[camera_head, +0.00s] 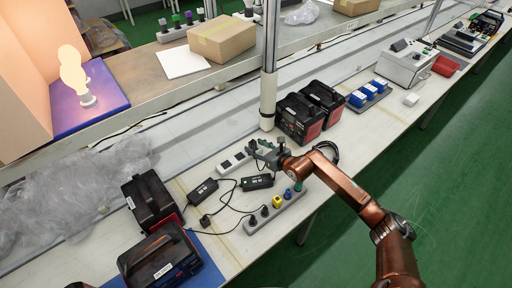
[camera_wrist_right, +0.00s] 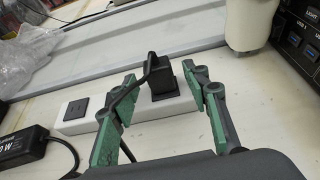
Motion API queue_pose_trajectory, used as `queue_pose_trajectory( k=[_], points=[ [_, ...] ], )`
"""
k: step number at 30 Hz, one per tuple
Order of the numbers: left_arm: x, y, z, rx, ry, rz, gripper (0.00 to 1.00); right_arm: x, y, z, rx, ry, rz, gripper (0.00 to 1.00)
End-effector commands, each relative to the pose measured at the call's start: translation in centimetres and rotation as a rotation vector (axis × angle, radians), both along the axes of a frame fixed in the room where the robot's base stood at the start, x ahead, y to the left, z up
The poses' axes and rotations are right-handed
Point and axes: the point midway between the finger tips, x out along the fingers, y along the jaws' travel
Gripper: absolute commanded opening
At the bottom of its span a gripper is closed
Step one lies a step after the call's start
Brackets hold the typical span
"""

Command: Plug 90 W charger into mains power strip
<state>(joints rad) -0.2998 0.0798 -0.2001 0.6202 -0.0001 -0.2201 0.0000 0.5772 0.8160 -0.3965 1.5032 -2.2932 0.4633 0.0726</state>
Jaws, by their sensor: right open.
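The white mains power strip (camera_head: 232,163) lies on the bench left of my right gripper (camera_head: 262,147). In the right wrist view, the strip (camera_wrist_right: 75,125) has a dark socket at its left part, and a black plug (camera_wrist_right: 160,76) sits upright on it. My right gripper (camera_wrist_right: 165,105) is open, its green fingers on either side of the plug with gaps. The plug's pins are hidden. Two black charger bricks lie on the bench, one at left (camera_head: 203,191) and one nearer the gripper (camera_head: 257,182). A brick's label ending in "0 W" (camera_wrist_right: 20,147) is partly cut off. My left gripper is not seen.
A grey strip (camera_head: 262,222) with several coloured plugs lies in front of the chargers. Loose black cables cross the bench. Black-and-red power units stand at right (camera_head: 299,118) and left (camera_head: 152,200). A white post (camera_head: 268,100) rises behind the gripper.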

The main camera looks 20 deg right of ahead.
Motion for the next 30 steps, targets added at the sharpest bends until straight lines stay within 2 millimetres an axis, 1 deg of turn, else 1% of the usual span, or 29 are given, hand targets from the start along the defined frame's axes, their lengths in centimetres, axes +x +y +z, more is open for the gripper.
queue_pose_trajectory(
  k=[5, 8, 11, 21, 25, 30],
  points=[
    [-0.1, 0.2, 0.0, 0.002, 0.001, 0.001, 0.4, -0.1, 0.0, 0.0, 0.0, 0.0, 0.0, 0.43],
    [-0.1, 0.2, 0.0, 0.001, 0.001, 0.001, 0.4, -0.6, -0.3, 0.2, 0.0, 0.0, 0.0, 0.43],
    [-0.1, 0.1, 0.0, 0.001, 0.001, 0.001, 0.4, -1.9, -0.7, 0.7, 0.0, 0.0, 0.001, 0.43],
    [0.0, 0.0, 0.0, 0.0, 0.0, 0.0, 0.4, -8.0, -2.9, 3.2, -0.002, 0.002, 0.0, 0.43],
    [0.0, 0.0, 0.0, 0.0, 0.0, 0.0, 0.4, -9.5, -3.6, 3.9, -0.001, 0.001, 0.0, 0.43],
    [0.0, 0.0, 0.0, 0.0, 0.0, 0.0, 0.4, -10.4, -3.8, 4.3, 0.0, 0.0, 0.001, 0.43]
  ],
)
